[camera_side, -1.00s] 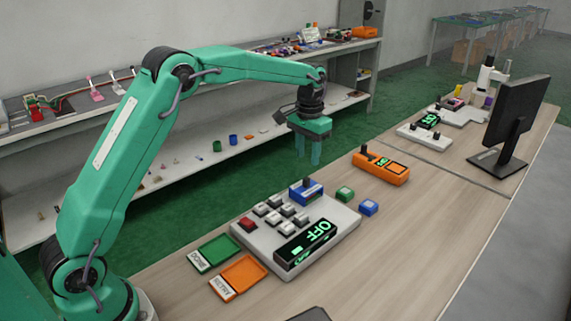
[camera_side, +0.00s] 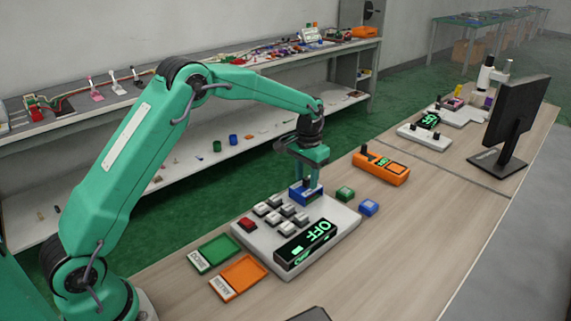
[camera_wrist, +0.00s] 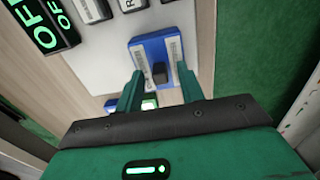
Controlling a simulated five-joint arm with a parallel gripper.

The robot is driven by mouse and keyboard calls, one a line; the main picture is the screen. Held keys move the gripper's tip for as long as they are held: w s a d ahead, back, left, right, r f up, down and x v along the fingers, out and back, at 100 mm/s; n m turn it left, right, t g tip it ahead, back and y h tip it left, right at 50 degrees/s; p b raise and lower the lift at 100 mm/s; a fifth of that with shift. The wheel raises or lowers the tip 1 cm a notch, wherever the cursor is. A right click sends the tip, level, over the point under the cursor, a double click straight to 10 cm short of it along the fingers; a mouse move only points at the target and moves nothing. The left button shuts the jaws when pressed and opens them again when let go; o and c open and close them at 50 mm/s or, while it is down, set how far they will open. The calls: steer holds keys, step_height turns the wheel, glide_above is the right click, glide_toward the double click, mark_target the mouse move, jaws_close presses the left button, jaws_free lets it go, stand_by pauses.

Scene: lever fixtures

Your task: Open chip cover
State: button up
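The blue chip cover (camera_side: 306,194) sits at the far corner of the white panel (camera_side: 262,246), with a black upright knob (camera_wrist: 159,73) on it. In the wrist view the blue cover (camera_wrist: 148,49) lies between two pale strips. My gripper (camera_side: 304,180) is right over the cover, pointing down. In the wrist view my gripper (camera_wrist: 158,80) has its two green fingers apart, one on each side of the black knob, with a gap visible on both sides. I cannot tell whether the fingertips touch the cover.
White keys, a red key (camera_side: 247,224) and an OFF display (camera_side: 306,244) are on the panel. Green (camera_side: 213,252) and orange (camera_side: 238,279) trays lie in front. An orange meter (camera_side: 381,168) is behind.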

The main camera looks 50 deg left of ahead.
jaws_close()
steer(key=d, duration=0.8)
steer(key=shift+d, duration=0.4)
steer(key=shift+r, duration=0.1)
jaws_free()
step_height(320, 180, up, 8)
stand_by(0.4)
